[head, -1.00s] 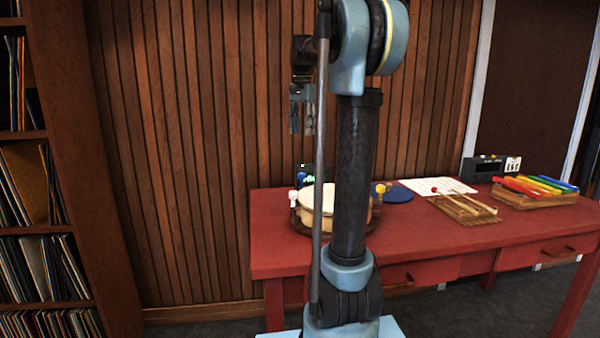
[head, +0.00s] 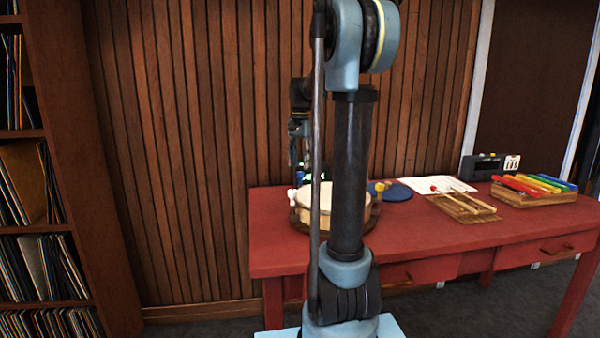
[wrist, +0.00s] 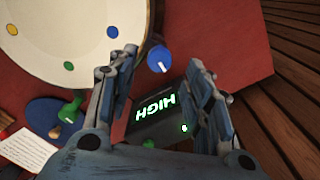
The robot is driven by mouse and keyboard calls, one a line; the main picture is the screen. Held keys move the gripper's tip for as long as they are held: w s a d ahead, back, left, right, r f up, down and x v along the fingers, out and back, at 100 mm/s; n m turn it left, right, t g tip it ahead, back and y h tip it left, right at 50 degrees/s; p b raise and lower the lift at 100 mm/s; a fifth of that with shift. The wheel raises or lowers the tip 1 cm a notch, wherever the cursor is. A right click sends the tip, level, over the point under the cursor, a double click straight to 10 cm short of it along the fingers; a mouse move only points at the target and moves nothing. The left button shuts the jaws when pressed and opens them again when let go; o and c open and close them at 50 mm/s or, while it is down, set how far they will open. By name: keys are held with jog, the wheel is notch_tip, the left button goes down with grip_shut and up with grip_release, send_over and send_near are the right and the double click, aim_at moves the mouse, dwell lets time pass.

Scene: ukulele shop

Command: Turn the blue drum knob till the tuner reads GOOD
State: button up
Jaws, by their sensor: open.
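The blue drum knob (wrist: 160,58) stands at the rim of a pale-skinned drum (wrist: 75,35) in the wrist view. A white mark shows on its top. My gripper (wrist: 162,62) is open, with the knob seen between its fingertips; I cannot tell whether they touch it. The dark tuner (wrist: 150,128) beside the drum shows HIGH in green letters, upside down in the wrist view. In the head view the drum (head: 328,204) sits on the red table, partly hidden by my arm, and my gripper (head: 299,158) is above its back left edge.
A green knob (wrist: 70,112) and a yellow knob (head: 379,188) are also on the drum's rim. A blue round mat (head: 398,194), a paper sheet (head: 440,186), mallets (head: 465,199) and a coloured xylophone (head: 535,190) lie to the right. A slatted wall stands behind the table.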

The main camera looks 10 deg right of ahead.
aim_at(300, 172)
jog(key=shift+f, duration=2)
jog(key=c, duration=1.1)
